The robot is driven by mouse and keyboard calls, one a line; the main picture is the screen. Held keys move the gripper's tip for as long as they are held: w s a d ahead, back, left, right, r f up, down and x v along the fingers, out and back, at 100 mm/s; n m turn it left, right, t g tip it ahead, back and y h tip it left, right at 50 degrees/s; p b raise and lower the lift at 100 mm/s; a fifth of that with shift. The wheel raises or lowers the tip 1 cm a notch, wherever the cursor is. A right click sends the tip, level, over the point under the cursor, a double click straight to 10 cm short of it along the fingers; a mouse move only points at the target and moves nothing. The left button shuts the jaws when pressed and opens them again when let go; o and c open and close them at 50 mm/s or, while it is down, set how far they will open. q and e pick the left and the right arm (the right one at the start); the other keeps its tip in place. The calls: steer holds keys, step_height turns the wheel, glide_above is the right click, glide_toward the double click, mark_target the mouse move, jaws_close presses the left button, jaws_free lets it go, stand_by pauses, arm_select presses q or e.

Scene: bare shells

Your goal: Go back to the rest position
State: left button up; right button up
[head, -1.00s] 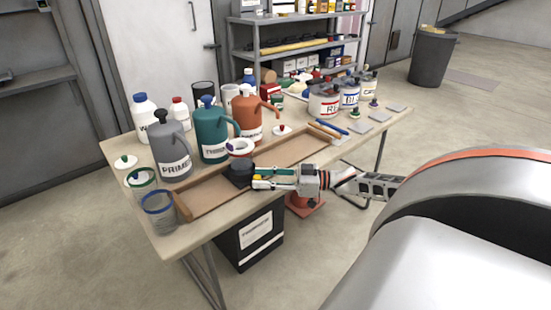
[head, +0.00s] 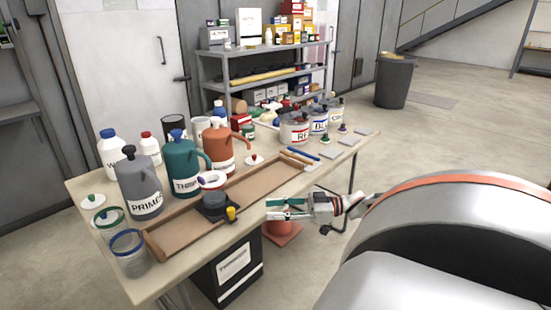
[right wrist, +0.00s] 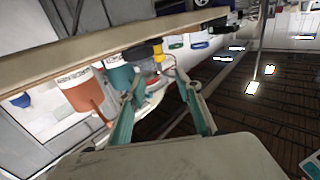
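My right gripper (head: 268,209) is beside the table's front edge in the head view, to the right of a dark pot-like object with a yellow part (head: 231,213). Its two teal fingers are spread, with nothing between them. In the right wrist view the open fingers (right wrist: 157,88) also stand apart and empty. The dark object sits at the wooden tray's (head: 178,236) front edge, with a visible gap to the gripper. My left gripper is not in view.
The table (head: 152,287) carries grey, teal and orange jugs (head: 140,185), jars and labelled pots. A black bin (head: 235,272) and an orange cone-like object (head: 282,230) stand below. Open floor (head: 470,140) lies to the right; a shelf (head: 262,72) stands behind.

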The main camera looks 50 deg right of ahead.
stand_by(0.5)
